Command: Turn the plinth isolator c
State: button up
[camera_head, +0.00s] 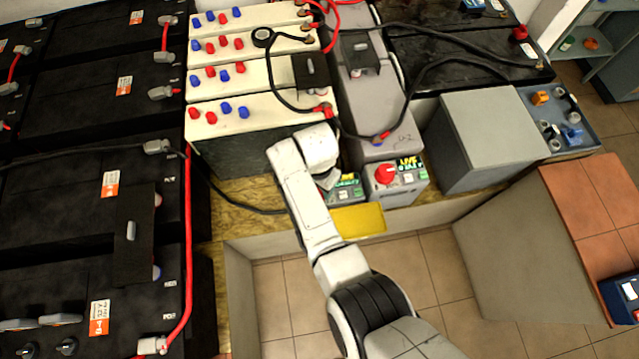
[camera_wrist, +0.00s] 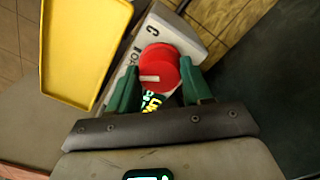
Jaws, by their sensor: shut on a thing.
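The plinth isolator c (camera_wrist: 152,35) is a pale grey box marked "C", with a round red knob (camera_wrist: 160,65) bearing a short white mark. My gripper (camera_wrist: 161,85) has its green fingers on either side of the knob, shut on it. Part of a green "LIVE" label (camera_wrist: 154,101) shows between the fingers. In the head view my gripper (camera_head: 328,180) reaches down over the isolator (camera_head: 346,191) on the wooden plinth and hides its knob.
A similar isolator with a red knob (camera_head: 386,174) stands close on the right. A yellow tray (camera_head: 358,220) lies in front; it also shows in the wrist view (camera_wrist: 82,45). Cream batteries (camera_head: 240,115) stand behind, with black cables near my arm. A grey box (camera_head: 485,140) stands further right.

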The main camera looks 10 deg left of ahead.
jog(key=m, duration=0.6)
jog(key=shift+w, duration=0.1)
jog(key=shift+m, duration=0.3)
dwell(0.3)
jog(key=o, duration=1)
jog(key=shift+o, duration=0.2)
jog(key=shift+r, duration=0.1)
notch_tip(320, 180, up, 11)
jog(key=p, duration=0.1)
jog(key=shift+f+p, duration=0.2)
jog(key=shift+p, duration=0.2)
jog(key=shift+w, duration=0.15)
